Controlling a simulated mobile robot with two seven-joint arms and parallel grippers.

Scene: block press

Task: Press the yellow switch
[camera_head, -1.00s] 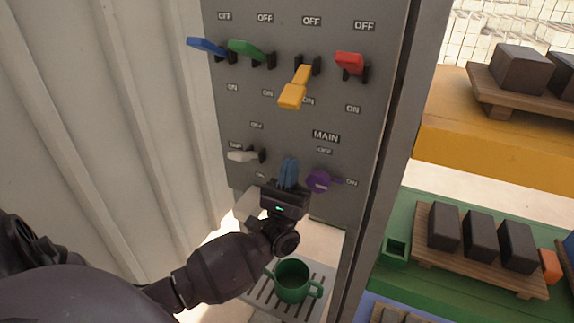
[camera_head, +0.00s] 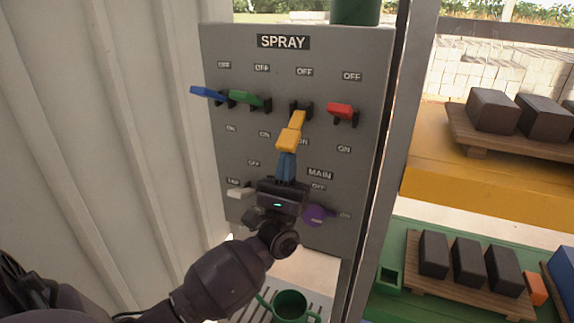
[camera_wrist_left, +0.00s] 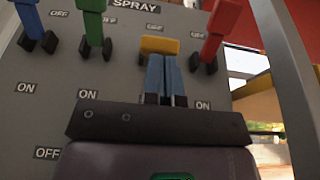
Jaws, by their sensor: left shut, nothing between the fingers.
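The yellow switch (camera_head: 292,132) is a lever on the grey panel, in the upper row between the green and red levers. It tilts out and downward from its pivot, between its OFF and ON labels. My left gripper (camera_head: 287,160) is shut, with nothing between its blue fingers. Its fingertips are right at the lower end of the yellow lever; I cannot tell if they touch. In the left wrist view the yellow switch (camera_wrist_left: 160,45) shows just beyond the tips of the gripper (camera_wrist_left: 163,62), which hide its lower part. My right gripper is not in view.
The grey panel (camera_head: 225,165) also carries blue (camera_head: 207,92), green (camera_head: 246,98), red (camera_head: 341,110), white (camera_head: 240,190) and purple (camera_head: 314,214) switches. A green cup (camera_head: 290,305) stands below. Shelves with dark blocks (camera_head: 493,110) are at the right. A ribbed wall (camera_head: 120,130) is at the left.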

